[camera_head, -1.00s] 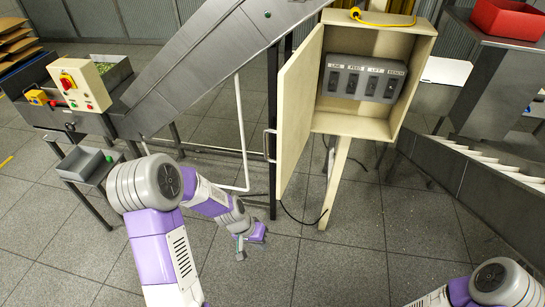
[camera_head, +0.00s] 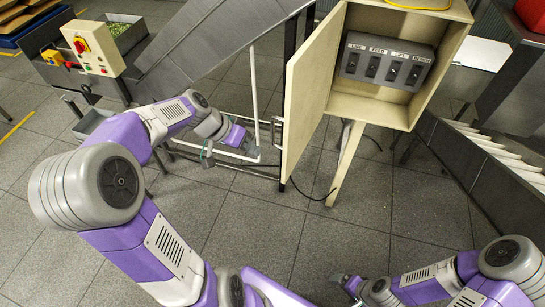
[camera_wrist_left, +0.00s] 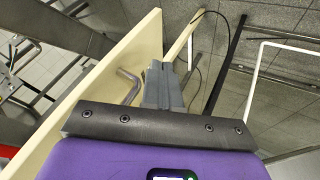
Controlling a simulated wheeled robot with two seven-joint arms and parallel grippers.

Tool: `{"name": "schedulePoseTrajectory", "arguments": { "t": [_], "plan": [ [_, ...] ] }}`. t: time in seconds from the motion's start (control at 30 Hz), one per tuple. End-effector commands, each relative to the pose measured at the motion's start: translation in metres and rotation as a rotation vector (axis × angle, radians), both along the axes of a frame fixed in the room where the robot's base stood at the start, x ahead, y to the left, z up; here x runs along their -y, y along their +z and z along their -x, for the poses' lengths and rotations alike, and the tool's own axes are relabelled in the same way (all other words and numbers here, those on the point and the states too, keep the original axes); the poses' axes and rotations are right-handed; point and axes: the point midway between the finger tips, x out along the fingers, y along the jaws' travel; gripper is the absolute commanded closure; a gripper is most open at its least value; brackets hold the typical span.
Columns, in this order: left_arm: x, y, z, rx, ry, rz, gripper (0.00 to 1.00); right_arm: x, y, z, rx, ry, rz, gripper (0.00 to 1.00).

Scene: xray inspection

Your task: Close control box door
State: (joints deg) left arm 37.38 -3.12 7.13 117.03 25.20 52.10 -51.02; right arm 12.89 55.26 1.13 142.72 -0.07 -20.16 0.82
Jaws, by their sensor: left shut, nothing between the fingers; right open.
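The control box (camera_head: 449,58) is cream and stands on a post at upper right in the head view. Its door (camera_head: 312,90) is hinged on the left side and stands wide open. A metal bar handle (camera_head: 277,131) sits low near the door's free edge. My left gripper (camera_head: 252,147) is shut and empty, just left of the handle. In the left wrist view its closed fingers (camera_wrist_left: 163,82) lie beside the bent handle (camera_wrist_left: 128,87) and the door (camera_wrist_left: 95,95); I cannot tell whether they touch. My right gripper (camera_head: 343,284) is open and empty, low in the head view.
A dark switch panel (camera_head: 386,62) is inside the box. A conveyor chute (camera_head: 205,45) rises behind the door. A panel with red and green buttons (camera_head: 93,47) stands at upper left.

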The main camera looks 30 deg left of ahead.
Motion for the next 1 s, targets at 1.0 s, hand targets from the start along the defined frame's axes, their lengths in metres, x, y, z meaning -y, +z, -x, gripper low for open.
{"name": "schedulePoseTrajectory", "arguments": {
  "t": [1.0],
  "plan": [
    [0.062, -0.029, -0.018, 0.000, -0.007, 0.000, 1.00, 0.000, 0.007, 0.000, 0.000, 0.000, 0.000, 0.08]
  ]
}}
